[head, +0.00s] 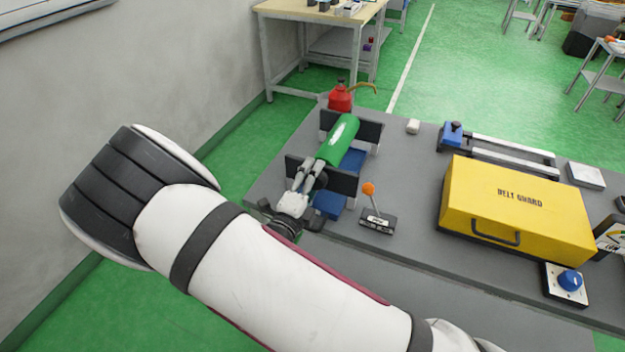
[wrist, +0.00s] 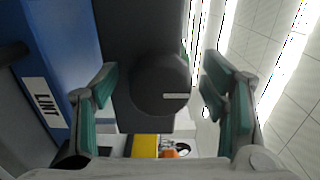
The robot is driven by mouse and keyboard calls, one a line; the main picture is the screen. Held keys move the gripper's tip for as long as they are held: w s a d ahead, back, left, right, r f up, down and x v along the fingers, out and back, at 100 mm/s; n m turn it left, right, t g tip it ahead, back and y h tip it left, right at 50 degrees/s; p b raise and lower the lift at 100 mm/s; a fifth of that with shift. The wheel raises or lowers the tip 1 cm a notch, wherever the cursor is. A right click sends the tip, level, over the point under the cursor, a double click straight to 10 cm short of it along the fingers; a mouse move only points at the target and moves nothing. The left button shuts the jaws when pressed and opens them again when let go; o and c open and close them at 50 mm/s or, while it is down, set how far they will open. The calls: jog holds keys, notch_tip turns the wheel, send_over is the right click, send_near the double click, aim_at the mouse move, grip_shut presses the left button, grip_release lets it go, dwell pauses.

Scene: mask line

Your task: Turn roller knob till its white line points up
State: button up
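The roller knob (wrist: 150,82) is a dark round disc on a dark plate in the wrist view. Its white line (wrist: 175,96) lies level in the picture, in the knob's right half, towards the side where the ceiling shows. My gripper (wrist: 160,72) is open, with one finger left and one right of the knob; I cannot tell whether either touches it. In the head view my gripper (head: 311,172) is at the near bracket (head: 345,183) of the green roller (head: 338,138), and the knob is mostly hidden there.
Blue bins (head: 328,205) sit by the roller; a LINT label (wrist: 44,102) shows close on the left. A lever with an orange ball (head: 369,188) stands right of my gripper. The yellow belt guard (head: 515,205) and a blue dial (head: 570,280) are further right. A red can (head: 340,98) stands behind.

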jog(key=shift+s, duration=0.1)
jog(key=v, duration=1.2)
jog(key=s+d+r+m+g+h, duration=0.2)
jog(key=d+r+m+g, duration=0.55)
jog(key=d+m, duration=0.45)
jog(key=s+d+r+m+g+h, duration=0.2)
jog(key=d+r+m+g, duration=0.55)
jog(key=d+m, duration=0.5)
jog(key=s+d+r+m+t+y, duration=0.1)
jog(key=s+r+m+y, duration=0.4)
jog(key=m, duration=0.7)
jog(key=s+d+r+m+t+y, duration=0.1)
jog(key=s+r+m+y, duration=0.4)
jog(key=m, duration=0.8)
jog(key=shift+s+d+r+t, duration=0.15)
jog(key=shift+s+r+t, duration=0.25)
jog(key=shift+s+r, duration=1.15)
jog(key=shift+s+f+m, duration=0.25)
jog(key=shift+s+f, duration=0.3)
